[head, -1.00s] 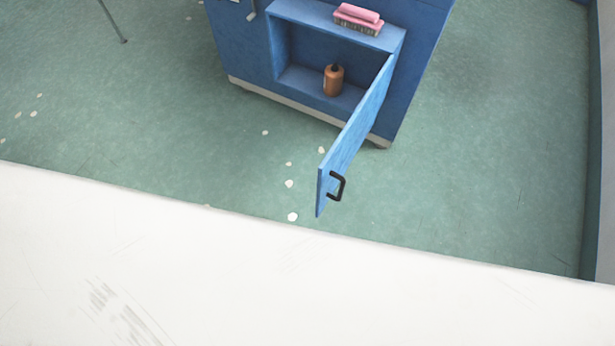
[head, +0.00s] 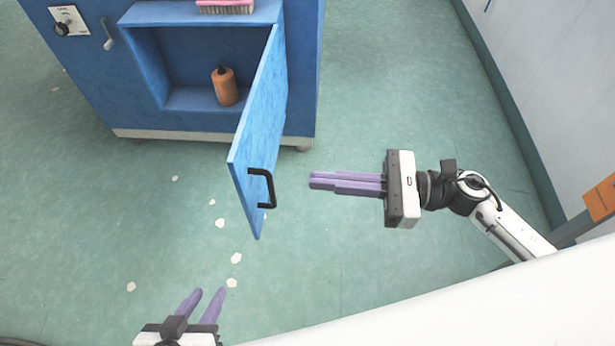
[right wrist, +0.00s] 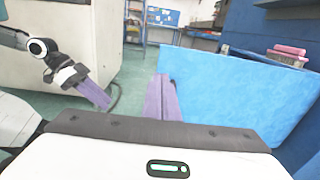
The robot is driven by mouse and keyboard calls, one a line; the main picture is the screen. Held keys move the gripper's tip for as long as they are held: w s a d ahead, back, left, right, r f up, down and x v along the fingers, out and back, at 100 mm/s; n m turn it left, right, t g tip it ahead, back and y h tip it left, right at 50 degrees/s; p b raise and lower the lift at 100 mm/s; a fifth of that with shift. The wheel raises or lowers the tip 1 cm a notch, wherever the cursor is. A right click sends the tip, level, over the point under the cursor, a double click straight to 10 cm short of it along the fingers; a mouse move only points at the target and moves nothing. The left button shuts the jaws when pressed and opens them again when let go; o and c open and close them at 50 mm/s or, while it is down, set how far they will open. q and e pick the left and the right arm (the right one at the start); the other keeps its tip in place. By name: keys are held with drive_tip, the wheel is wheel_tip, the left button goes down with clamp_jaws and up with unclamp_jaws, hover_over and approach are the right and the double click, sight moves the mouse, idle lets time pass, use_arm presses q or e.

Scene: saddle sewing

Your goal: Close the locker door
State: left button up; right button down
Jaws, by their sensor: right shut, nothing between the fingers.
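The blue locker door (head: 262,125) stands wide open in the head view, hinged at the right side of the locker opening. Its black handle (head: 268,188) is on the door's right-hand face, near the free edge. My right gripper (head: 312,181) is shut and empty, a short way right of the handle and apart from it. In the right wrist view its purple fingers (right wrist: 163,95) lie together in front of the blue door panel (right wrist: 235,95). My left gripper (head: 207,293) is open and empty, low in the head view, below and left of the door.
The locker (head: 75,80) holds an orange bottle (head: 225,87) on its inner floor. A pink brush (head: 226,6) lies on the ledge above. Pale scraps (head: 220,223) dot the green floor. A wall (head: 540,60) runs along the right. Floor between locker and wall is clear.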

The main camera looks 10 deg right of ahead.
sight(238, 173)
drive_tip(key=p+x, duration=0.1)
drive_tip(key=x, duration=1.1)
drive_tip(key=shift+w, duration=0.1)
drive_tip(key=shift+a, duration=0.15)
